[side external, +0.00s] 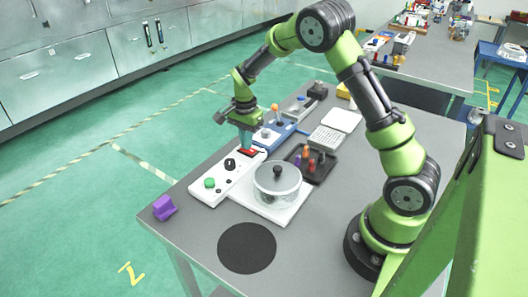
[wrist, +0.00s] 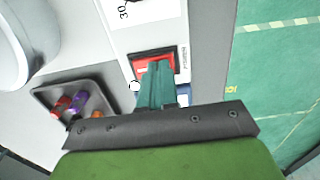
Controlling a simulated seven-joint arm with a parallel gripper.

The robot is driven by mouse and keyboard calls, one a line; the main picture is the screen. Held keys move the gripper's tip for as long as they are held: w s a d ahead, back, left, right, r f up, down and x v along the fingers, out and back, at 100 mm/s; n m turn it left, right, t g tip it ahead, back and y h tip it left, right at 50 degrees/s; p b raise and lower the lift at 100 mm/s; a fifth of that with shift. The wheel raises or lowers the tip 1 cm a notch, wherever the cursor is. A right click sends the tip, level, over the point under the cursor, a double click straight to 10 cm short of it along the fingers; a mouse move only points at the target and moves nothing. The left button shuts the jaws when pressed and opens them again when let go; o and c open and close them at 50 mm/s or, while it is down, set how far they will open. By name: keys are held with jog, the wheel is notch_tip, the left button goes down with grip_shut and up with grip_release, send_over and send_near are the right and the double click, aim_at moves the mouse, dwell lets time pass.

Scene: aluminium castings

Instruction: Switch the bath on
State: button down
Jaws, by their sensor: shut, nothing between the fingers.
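The bath is a clear round vessel (side external: 268,187) with a black-knobbed lid on a white base. Beside it lies a long white control panel (side external: 237,178) with a green button (side external: 209,183), a black knob (side external: 230,164) and a red rocker switch (side external: 249,151) at its far end. In the wrist view the red switch (wrist: 142,60) sits in a dark frame beside the word POWER. My gripper (side external: 245,143) is shut and empty, pointing down over the switch. Its teal fingertips (wrist: 158,68) cover part of the switch; I cannot tell whether they touch it or which way it is tipped.
A dark tray (side external: 325,166) with coloured pegs stands right of the panel. A blue device (side external: 273,134) stands just behind the switch end. A purple block (side external: 164,207) and a black round mat (side external: 247,248) lie on the near table; bare table surrounds them.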

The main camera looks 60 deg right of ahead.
jog(key=shift+s+r, duration=0.15)
jog(key=shift+s, duration=0.3)
notch_tip(320, 180, up, 14)
dwell(0.5)
jog(key=shift+w+a, duration=0.1)
jog(key=shift+w, duration=0.65)
